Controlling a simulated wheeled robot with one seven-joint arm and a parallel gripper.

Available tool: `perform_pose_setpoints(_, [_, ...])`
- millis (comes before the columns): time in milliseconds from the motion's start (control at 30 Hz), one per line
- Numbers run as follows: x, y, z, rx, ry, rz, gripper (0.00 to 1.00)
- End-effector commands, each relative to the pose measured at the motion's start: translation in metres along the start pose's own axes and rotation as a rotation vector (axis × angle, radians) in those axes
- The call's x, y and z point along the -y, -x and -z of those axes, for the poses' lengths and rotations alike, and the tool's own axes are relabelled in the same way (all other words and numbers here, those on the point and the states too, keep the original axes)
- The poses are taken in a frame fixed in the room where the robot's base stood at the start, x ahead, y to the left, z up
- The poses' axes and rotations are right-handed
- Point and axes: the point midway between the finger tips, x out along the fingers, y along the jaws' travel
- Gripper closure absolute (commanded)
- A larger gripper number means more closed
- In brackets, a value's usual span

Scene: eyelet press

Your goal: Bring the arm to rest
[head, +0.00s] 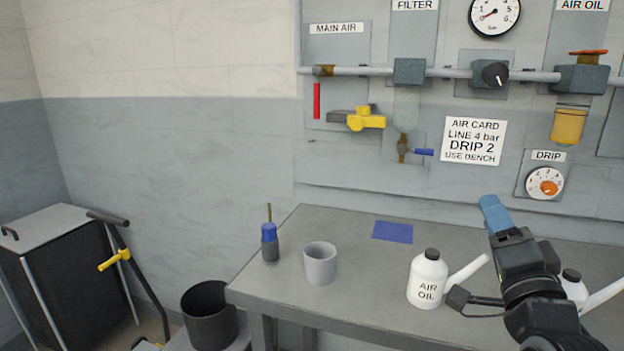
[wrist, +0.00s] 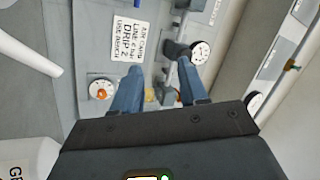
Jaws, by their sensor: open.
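My gripper (head: 493,212) is raised above the right part of the bench, in front of the panel, with its blue fingers pointing up. In the wrist view the two blue fingers (wrist: 158,82) stand apart with nothing between them. The drip dial and the air card show beyond the fingers there. My dark arm reaches in from the lower right in the head view and partly hides a second white bottle (head: 573,285).
The grey bench (head: 345,220) holds a white AIR OIL bottle (head: 427,280), a grey cup (head: 320,263), a blue-handled tool (head: 270,240) and a blue pad (head: 392,232). The panel (head: 350,175) carries the pipe, yellow valve (head: 366,118) and drip dial (head: 544,183). A dark bin (head: 209,315) stands left.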

Motion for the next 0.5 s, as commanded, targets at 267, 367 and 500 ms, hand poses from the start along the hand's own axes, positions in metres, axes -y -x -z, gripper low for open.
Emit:
perform_pose_setpoints(267, [-0.057,0.114,-0.021,0.106,0.306,-0.075,0.57])
perform_pose_setpoints(367, [-0.069,0.155,-0.026,0.149,0.405,-0.095,0.57])
perform_pose_setpoints(500, [-0.081,0.214,-0.031,0.212,0.532,-0.122,0.57])
